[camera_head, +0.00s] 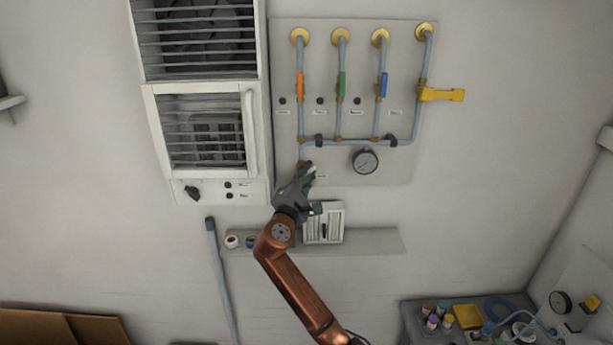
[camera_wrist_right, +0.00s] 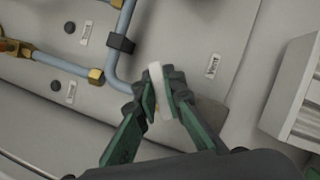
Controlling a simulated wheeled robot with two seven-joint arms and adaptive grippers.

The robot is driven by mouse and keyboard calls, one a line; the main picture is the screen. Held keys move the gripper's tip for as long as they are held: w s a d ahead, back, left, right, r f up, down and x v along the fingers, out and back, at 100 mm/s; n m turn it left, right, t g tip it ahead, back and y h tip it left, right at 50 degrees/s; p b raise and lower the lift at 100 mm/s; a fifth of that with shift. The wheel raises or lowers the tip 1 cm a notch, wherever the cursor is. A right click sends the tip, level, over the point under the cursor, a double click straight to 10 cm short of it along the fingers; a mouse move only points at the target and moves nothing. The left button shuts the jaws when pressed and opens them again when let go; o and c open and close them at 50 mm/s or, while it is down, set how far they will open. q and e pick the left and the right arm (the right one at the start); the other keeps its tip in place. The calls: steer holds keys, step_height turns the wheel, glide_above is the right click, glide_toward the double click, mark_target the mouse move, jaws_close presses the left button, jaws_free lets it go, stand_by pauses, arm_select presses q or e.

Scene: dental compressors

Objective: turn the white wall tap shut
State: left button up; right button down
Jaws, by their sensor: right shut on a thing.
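My right gripper (camera_head: 305,171) reaches up to the lower left part of the grey wall panel (camera_head: 399,166). In the right wrist view, its green and dark fingers (camera_wrist_right: 163,86) are shut on the white wall tap (camera_wrist_right: 157,92). The tap shows as a slim white handle between the two fingers, with a little brass behind it. A blue-grey pipe (camera_wrist_right: 124,72) runs down to beside the tap. In the head view the fingers mostly hide the tap. My left gripper is in neither view.
Orange (camera_head: 300,85), green (camera_head: 341,84), blue (camera_head: 384,84) and yellow (camera_head: 443,95) handles sit on pipes above. A round gauge (camera_head: 365,161) is right of my gripper. A louvred cabinet (camera_head: 250,150) stands close left. A shelf (camera_head: 375,241) lies below.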

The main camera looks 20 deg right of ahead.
steer(key=m, duration=0.1)
steer(key=m+g, duration=0.1)
steer(key=m, duration=0.1)
steer(key=shift+d+f+b, duration=0.1)
steer(key=shift+f+b, duration=0.25)
steer(key=shift+d+f+m+g, duration=0.15)
steer(key=shift+m+g, duration=0.3)
steer(key=shift+m, duration=0.5)
steer(key=shift+a+f+m+g, duration=0.15)
steer(key=shift+m+g, duration=0.3)
steer(key=shift+m, duration=0.5)
steer(key=shift+d+f+y, duration=0.1)
steer(key=shift+f+y, duration=0.05)
steer(key=shift+y, duration=0.25)
steer(key=c, duration=2)
jaws_free()
steer(key=shift+s, duration=0.1)
steer(key=v, duration=1.2)
